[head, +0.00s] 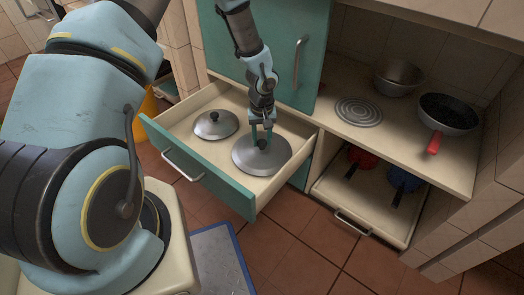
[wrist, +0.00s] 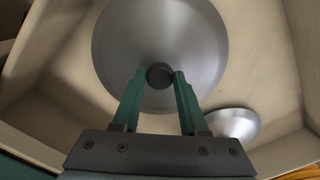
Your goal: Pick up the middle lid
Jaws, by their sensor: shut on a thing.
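An open drawer (head: 205,178) with a teal front holds two round silver lids. The larger lid (head: 248,158) is on the right side of the drawer and fills the top of the wrist view (wrist: 125,45). The smaller lid (head: 222,128), with a dark knob, lies to its left; it shows at the lower right in the wrist view (wrist: 236,124). My gripper (head: 263,142) points down over the larger lid, with its green fingers (wrist: 159,78) shut on that lid's dark knob. I cannot tell whether this lid is resting or slightly raised.
A teal cabinet door (head: 270,50) stands just behind the drawer. On the counter to the right are a coil burner (head: 359,111), a metal bowl (head: 398,77) and a black pan (head: 447,113) with a red handle. A lower drawer (head: 340,197) holds red and blue pans.

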